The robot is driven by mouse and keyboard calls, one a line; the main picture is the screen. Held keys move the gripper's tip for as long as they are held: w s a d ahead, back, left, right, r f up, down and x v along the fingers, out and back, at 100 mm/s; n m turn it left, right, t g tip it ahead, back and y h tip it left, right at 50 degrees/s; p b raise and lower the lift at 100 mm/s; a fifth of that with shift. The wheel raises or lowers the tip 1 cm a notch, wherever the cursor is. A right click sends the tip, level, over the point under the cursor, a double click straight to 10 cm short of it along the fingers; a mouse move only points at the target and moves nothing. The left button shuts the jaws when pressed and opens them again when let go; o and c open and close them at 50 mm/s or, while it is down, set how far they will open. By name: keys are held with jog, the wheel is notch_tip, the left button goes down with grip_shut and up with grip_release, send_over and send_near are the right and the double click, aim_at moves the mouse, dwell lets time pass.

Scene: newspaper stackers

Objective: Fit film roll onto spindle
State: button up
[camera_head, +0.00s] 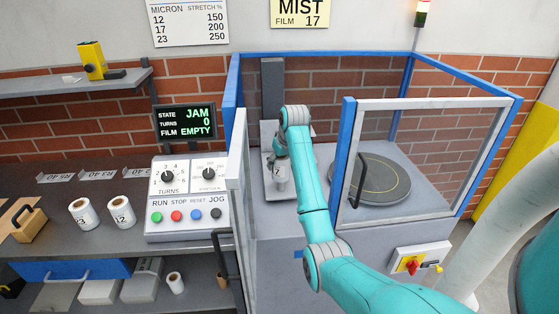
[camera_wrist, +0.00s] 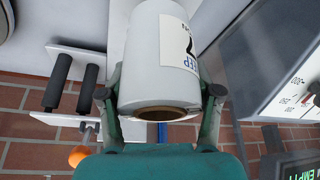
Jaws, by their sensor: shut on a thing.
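A white film roll (camera_wrist: 150,60) with a printed label fills the middle of the wrist view, its brown core end facing the camera. My gripper (camera_wrist: 161,85) has a finger on either side of the roll and is shut on it. In the head view the roll (camera_head: 279,182) is inside the blue-framed machine enclosure, above or near a grey ledge. I cannot make out the spindle; the roll and my arm may hide it. Two black rollers (camera_wrist: 73,84) on a white plate show left of the roll in the wrist view.
An open glazed door (camera_head: 238,190) stands left of my arm; a glazed panel (camera_head: 420,150) with a black handle stands to the right. A round turntable (camera_head: 370,178) lies behind that panel. The display (camera_head: 186,122) reads JAM, FILM EMPTY. Two other rolls (camera_head: 102,213) stand on the left bench.

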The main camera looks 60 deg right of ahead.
aim_at(285, 159)
jog(key=shift+f, duration=2.55)
jog(key=o, duration=1.4)
jog(key=v, duration=0.7)
jog(key=shift+s+r, duration=0.1)
jog(key=shift+r, duration=0.1)
